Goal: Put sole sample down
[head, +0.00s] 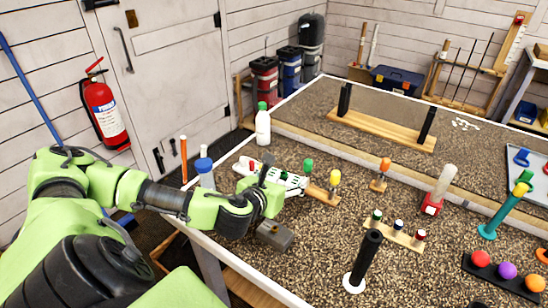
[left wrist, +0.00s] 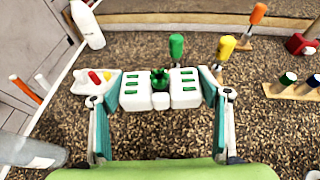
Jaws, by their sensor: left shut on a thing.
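The sole sample (left wrist: 160,90) is a white piece with green slots and a dark green round knob in its middle. It spans the gap between the two fingers of my left gripper (left wrist: 160,97), which is shut on its ends. In the head view, the sample (head: 286,179) shows partly behind my left gripper (head: 270,185). It is over the near left part of the gravelly tabletop. I cannot tell whether it touches the top. My right gripper is in neither view.
A white tray with red and yellow pieces (left wrist: 92,82) is just left of the sample. Green-handled (head: 308,166) and yellow-handled (head: 334,178) tools stand in a wooden block beyond. A white bottle (head: 263,128) stands at the left edge. Bare tabletop lies nearer me.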

